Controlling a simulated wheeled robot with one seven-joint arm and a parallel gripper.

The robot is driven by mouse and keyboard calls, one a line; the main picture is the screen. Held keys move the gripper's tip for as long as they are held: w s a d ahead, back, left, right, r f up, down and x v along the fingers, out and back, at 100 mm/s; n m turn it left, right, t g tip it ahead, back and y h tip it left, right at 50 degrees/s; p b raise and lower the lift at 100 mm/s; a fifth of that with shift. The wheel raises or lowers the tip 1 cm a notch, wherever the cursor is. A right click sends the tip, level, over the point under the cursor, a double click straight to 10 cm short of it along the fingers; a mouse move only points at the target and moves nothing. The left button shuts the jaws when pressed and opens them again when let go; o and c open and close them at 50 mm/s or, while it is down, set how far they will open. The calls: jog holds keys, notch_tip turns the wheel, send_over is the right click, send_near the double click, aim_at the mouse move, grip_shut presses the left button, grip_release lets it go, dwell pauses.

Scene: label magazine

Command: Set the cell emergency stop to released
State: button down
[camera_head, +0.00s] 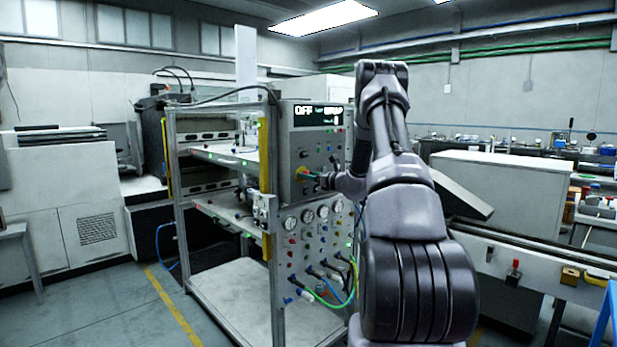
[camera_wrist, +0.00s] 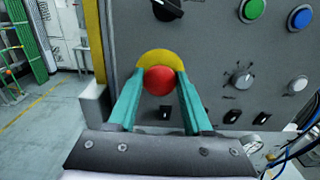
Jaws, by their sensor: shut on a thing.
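The emergency stop is a red mushroom button (camera_wrist: 158,80) on a yellow round backing (camera_wrist: 158,57), set in the grey control panel (camera_wrist: 215,70). My gripper (camera_wrist: 160,84) has its two teal fingers on the left and right sides of the red button and is shut on it. In the head view my gripper (camera_head: 316,177) reaches the lower left of the panel, where the yellow backing (camera_head: 301,172) shows small. The display (camera_head: 317,115) above reads OFF at its left. Whether the button is pressed in or out cannot be told.
Above the button are a black rotary switch (camera_wrist: 167,8), a green button (camera_wrist: 253,9) and a blue button (camera_wrist: 300,17). A selector knob (camera_wrist: 242,78) and a white button (camera_wrist: 298,84) are to the right. Gauges (camera_head: 307,216) and hoses sit below the panel.

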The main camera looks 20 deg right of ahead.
jog(key=shift+v, duration=0.9)
jog(key=shift+c, duration=1.6)
grip_release()
jog(key=v, duration=1.1)
jog(key=shift+a+r, duration=0.1)
